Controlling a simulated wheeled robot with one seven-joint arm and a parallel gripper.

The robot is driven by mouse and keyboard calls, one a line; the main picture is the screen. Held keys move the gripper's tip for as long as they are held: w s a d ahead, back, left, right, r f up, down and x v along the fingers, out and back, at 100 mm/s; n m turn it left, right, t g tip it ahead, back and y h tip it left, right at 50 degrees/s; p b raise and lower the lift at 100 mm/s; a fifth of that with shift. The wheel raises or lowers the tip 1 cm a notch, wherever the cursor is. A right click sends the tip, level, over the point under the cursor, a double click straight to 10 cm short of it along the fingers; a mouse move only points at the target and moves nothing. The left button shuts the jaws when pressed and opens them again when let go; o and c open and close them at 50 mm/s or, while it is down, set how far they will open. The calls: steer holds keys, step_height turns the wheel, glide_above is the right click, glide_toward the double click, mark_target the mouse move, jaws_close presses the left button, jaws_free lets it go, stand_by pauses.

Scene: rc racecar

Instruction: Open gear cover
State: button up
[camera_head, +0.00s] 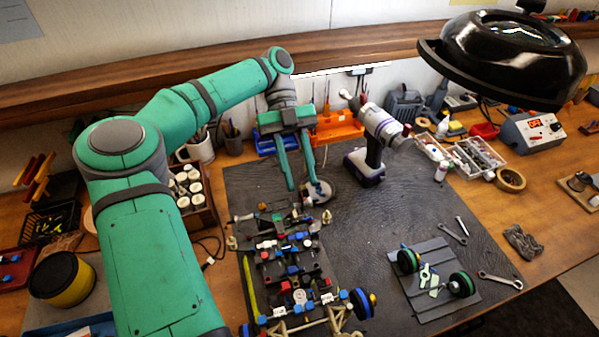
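The RC racecar chassis (290,268) lies on the dark work mat, with many blue, red and white parts on it. A grey rounded part (319,192) sits at its far end; it may be the gear cover, but I cannot tell for certain. My gripper (303,188) points down over the far end of the chassis, its two green fingers apart. The right fingertip overlaps the grey part in the picture; I cannot tell whether it touches. Nothing is clearly held between the fingers.
A cordless drill (376,140) stands just right of my gripper. A black lamp head (505,55) hangs at upper right. A grey tray (432,278) with wheels lies right of the chassis, near wrenches (499,281). The mat (375,225) between chassis and tray is clear.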

steer(key=shift+r, duration=0.6)
step_height(320, 180, up, 2)
steer(key=shift+s+r, duration=0.15)
steer(key=shift+r, duration=0.05)
steer(key=s+r, duration=0.9)
steer(key=s, duration=0.4)
steer(key=shift+s+r, duration=0.2)
steer(key=shift+s, duration=0.2)
